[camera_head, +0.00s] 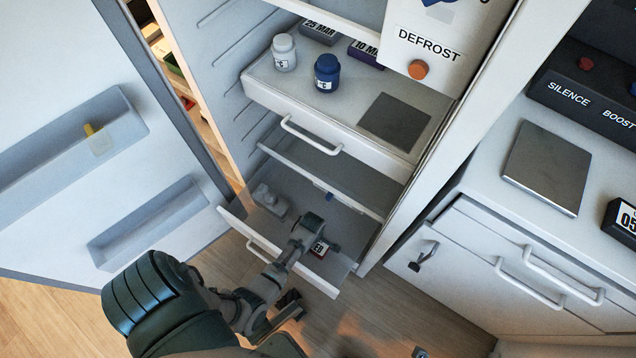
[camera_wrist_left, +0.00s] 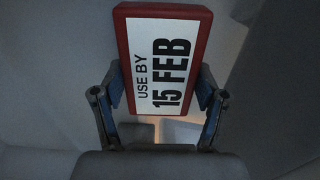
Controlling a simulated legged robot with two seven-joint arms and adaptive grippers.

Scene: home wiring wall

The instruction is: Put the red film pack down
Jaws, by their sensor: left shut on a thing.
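The red film pack (camera_wrist_left: 163,72) has a white label reading "USE BY 15 FEB". It sits between the two fingers of my left gripper (camera_wrist_left: 160,100), which is shut on it. In the head view the pack (camera_head: 319,249) shows as a small patch at my left gripper (camera_head: 318,243), over the open lower drawer (camera_head: 334,270) of the fridge. The gripper hides part of the pack, and I cannot tell whether the pack touches the drawer floor. My right gripper is not in view.
Pale rounded items (camera_head: 268,198) lie in the drawer's left part. A shelf drawer (camera_head: 310,105) above holds a white bottle (camera_head: 284,52), a blue bottle (camera_head: 327,72) and a dark plate (camera_head: 394,122). The open fridge door (camera_head: 60,190) stands left; a counter (camera_head: 480,160) stands right.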

